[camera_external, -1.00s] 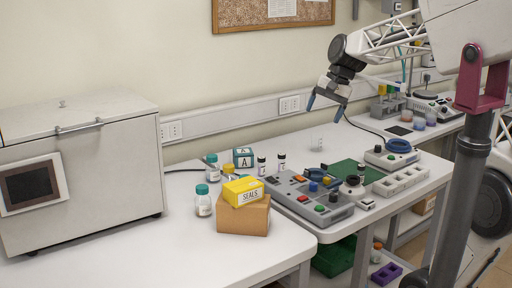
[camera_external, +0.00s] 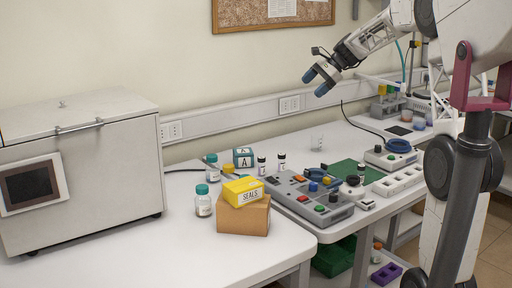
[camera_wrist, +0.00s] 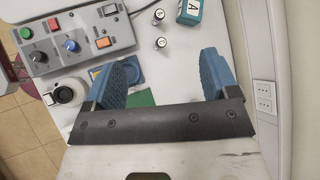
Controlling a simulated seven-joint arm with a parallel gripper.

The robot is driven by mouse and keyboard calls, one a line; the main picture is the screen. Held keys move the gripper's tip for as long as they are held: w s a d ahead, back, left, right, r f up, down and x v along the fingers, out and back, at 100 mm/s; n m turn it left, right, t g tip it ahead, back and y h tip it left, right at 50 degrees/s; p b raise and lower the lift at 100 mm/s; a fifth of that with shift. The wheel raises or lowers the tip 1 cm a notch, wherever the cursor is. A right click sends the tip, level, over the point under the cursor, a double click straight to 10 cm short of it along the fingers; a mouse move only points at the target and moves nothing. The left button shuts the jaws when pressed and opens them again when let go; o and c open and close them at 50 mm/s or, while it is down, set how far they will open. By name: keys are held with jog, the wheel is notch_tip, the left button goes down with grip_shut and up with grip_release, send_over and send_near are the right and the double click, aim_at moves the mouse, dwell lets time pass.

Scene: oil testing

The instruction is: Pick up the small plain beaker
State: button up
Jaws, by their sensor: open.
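A small clear beaker (camera_external: 317,142) stands upright on the white bench near the wall, behind the grey control box. My gripper (camera_external: 315,83) is high above the bench, over and apart from the beaker, with its blue fingers tilted down to the left. In the wrist view my gripper (camera_wrist: 167,80) has its two blue fingers spread wide with nothing between them. I cannot make out the beaker in the wrist view.
The control box (camera_external: 312,197) with coloured knobs and a green mat (camera_external: 345,172) lie in front of the beaker. Bench around the beaker is clear.

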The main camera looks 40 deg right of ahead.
jog(key=w+d+f+m+t+y, duration=0.1)
jog(key=w+d+f+m+t, duration=0.2)
jog(key=d, duration=0.5)
jog(key=w+d+f+m, duration=0.25)
jog(key=w+d, duration=0.25)
jog(key=d, duration=0.4)
jog(key=w+d+f+m+t+y, duration=0.1)
jog(key=w+d+f+m+t, duration=0.2)
jog(key=d, duration=0.5)
jog(key=g, duration=0.1)
send_near(317, 143)
jog(key=w, duration=0.1)
jog(key=w+f, duration=0.1)
jog(key=w, duration=0.1)
jog(key=shift+w+d+f, duration=0.1)
jog(key=shift+f, duration=0.35)
jog(key=shift+x, duration=1.25)
jog(key=shift+x, duration=2.6)
